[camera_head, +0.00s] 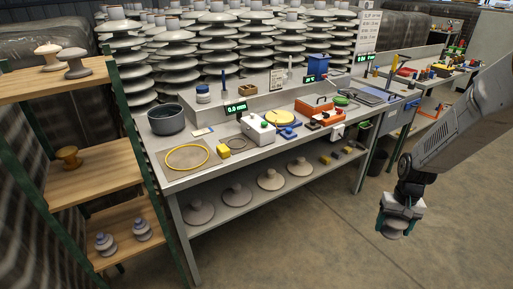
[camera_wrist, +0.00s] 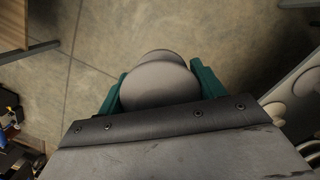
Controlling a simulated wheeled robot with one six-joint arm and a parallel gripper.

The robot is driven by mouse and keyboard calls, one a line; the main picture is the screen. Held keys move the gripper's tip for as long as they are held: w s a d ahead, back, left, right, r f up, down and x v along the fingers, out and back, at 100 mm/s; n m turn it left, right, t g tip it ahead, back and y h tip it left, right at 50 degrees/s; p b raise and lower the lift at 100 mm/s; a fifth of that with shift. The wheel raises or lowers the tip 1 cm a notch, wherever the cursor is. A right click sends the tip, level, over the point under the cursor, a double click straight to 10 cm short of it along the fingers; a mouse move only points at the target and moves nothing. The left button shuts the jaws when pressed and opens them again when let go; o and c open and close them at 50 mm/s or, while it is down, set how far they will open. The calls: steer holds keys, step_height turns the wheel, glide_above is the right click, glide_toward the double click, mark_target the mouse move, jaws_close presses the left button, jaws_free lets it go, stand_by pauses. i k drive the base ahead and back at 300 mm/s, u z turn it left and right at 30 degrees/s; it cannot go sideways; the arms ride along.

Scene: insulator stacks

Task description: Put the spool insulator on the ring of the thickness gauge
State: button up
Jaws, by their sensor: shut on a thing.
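My gripper (camera_head: 402,208) hangs over the open floor at the right, well apart from the bench. It is shut on a grey spool insulator (camera_head: 394,232). In the wrist view, the teal jaws of my gripper (camera_wrist: 159,72) sit on both sides of the spool insulator (camera_wrist: 158,82), whose rounded flanges show; its far side is hidden. A yellow ring (camera_head: 187,158) lies flat and empty at the bench's left front. A display (camera_head: 236,108) behind it reads what looks like 0.0 mm.
The bench (camera_head: 238,168) also holds a dark pot (camera_head: 167,119), a white box (camera_head: 258,129) and an orange toolbox (camera_head: 320,109). A wooden shelf (camera_head: 103,168) with insulators stands left. Floor between bench and gripper is clear.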

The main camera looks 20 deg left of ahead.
mark_target(236, 143)
steer(key=u, duration=0.9)
steer(key=i, duration=0.15)
